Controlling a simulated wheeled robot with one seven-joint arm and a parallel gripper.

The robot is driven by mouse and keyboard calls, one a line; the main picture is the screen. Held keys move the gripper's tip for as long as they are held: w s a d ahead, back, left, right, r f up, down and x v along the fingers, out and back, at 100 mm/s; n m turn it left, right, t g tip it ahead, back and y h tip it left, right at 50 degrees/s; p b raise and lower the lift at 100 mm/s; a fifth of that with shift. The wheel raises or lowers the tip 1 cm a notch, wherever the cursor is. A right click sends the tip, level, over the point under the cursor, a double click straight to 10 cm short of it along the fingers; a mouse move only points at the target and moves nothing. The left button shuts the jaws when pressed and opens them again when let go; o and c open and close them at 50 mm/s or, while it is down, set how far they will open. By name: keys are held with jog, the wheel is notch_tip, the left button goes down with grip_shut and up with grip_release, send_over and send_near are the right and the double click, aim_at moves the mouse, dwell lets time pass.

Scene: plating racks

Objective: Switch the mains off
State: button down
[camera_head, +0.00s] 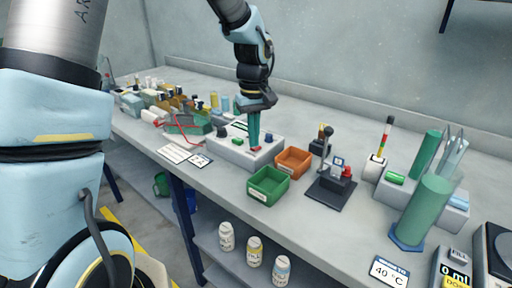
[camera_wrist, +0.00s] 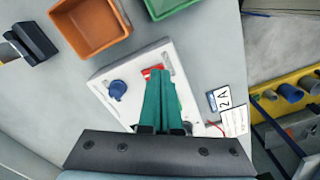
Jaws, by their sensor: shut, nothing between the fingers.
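A pale grey power box (camera_head: 226,150) stands on the bench; it also shows in the wrist view (camera_wrist: 106,77). A red switch (camera_wrist: 150,71) is on its top, with a blue knob (camera_wrist: 117,90) beside it. My gripper (camera_head: 254,148) points down over the box with its teal fingers together and nothing between them. In the wrist view the fingertips (camera_wrist: 159,73) are right at the red switch and hide part of it. I cannot tell whether they touch it, or which way the switch is set. The fingers also cover part of the panel.
A green bin (camera_head: 268,199) and an orange bin (camera_head: 309,166) stand close to the box. A black-based stand (camera_head: 330,193) is to their right. Cards (camera_head: 199,160) and red leads (camera_head: 184,127) lie to the left. Bottles and racks fill the far left.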

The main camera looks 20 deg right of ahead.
jog(key=shift+f, duration=0.45)
jog(key=shift+r, duration=0.1)
jog(key=shift+r+p, duration=2.55)
jog(key=shift+r, duration=0.95)
jog(key=shift+f, duration=0.1)
jog(key=s+a, duration=0.2)
jog(key=a, duration=1.3)
jog(key=s+a+m+t, duration=0.1)
jog(key=s+a, duration=0.1)
jog(key=a, duration=1.3)
jog(key=shift+t, duration=0.3)
